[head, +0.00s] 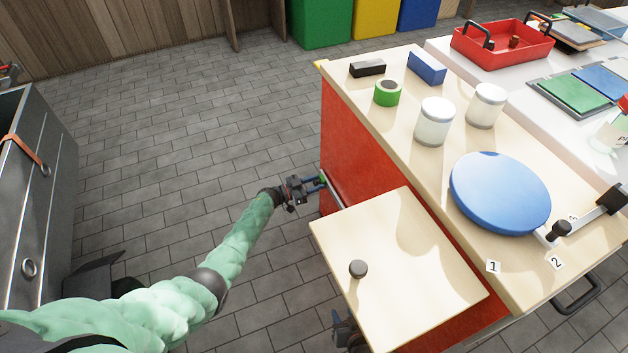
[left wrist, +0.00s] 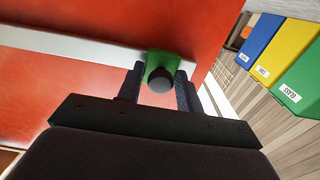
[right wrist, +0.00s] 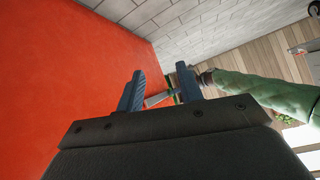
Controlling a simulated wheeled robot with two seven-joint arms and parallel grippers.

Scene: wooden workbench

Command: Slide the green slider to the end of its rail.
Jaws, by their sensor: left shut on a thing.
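The green slider (left wrist: 155,60) with its dark round knob (left wrist: 160,80) sits on the pale metal rail (left wrist: 70,42) along the red side panel, close to the rail's right end in the left wrist view. My left gripper (head: 322,181) is shut on it, one blue finger on each side of the knob. In the head view only a little of the slider shows beside the fingers. My right gripper (right wrist: 160,90) is open and empty near the red panel; in the head view it is mostly hidden below the wooden board. The rail (right wrist: 157,98) also shows between its fingers.
A wooden board with a dark knob (head: 400,275) juts out beside the rail's near part. The bench top holds a blue disc (head: 500,193), two white jars, green tape (head: 388,92) and blocks. Open tiled floor lies left of the bench.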

